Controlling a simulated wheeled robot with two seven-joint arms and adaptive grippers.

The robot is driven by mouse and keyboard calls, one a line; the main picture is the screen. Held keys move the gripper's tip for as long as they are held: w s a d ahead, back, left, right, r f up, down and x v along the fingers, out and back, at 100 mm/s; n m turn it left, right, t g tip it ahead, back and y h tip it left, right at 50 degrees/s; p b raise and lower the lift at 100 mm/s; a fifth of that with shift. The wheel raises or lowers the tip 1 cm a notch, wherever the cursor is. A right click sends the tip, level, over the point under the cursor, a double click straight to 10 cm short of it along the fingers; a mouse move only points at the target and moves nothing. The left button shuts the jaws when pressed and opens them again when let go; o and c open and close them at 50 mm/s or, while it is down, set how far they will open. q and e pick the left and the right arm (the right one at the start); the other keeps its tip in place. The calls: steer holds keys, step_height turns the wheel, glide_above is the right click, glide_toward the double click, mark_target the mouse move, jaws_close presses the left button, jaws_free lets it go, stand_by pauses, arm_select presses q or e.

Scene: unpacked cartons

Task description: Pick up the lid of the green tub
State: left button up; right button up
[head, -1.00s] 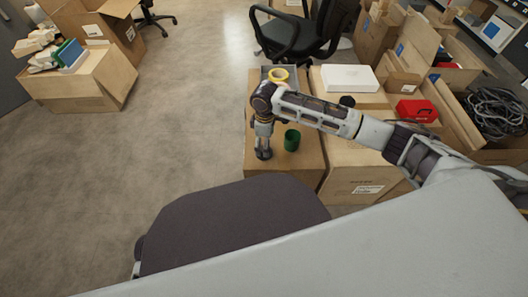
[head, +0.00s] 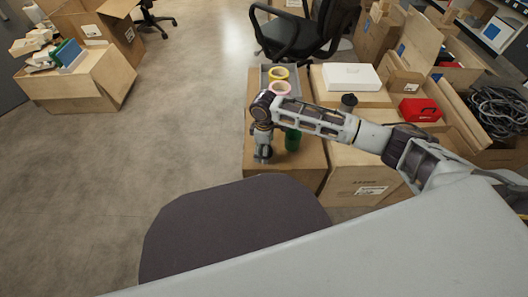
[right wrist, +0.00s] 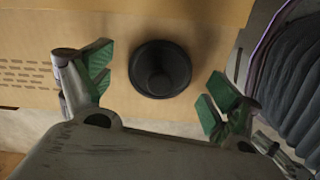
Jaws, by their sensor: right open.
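The green tub (head: 292,140) stands on the brown carton in front of the black chair, partly covered by my right arm in the head view. My right gripper (head: 263,157) points down over the same carton, just left of the tub. In the right wrist view a dark round lid with a raised middle (right wrist: 160,69) lies flat on the carton. It is between and ahead of the spread green-padded fingers of my right gripper (right wrist: 158,97), which are open and apart from it. The lid is hidden behind the gripper in the head view. My left gripper is out of view.
A yellow roll (head: 279,73) and a pink roll (head: 281,89) are behind my arm in a grey tray (head: 264,80). A black cup-like thing (head: 348,101), a white box (head: 351,77) and a red box (head: 419,110) are on cartons to the right.

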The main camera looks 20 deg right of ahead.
steer(key=shift+c, duration=0.5)
steer(key=c, duration=0.7)
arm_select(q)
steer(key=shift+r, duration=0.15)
arm_select(e)
steer(key=shift+r, duration=0.2)
steer(key=shift+r+p, duration=0.55)
steer(key=shift+r, duration=0.25)
step_height(320, 180, up, 7)
steer(key=p, duration=0.3)
steer(key=shift+f, duration=0.1)
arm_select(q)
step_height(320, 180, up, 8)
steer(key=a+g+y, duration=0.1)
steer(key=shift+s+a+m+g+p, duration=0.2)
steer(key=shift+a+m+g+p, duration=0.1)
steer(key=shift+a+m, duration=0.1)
arm_select(e)
steer(key=shift+r, duration=0.65)
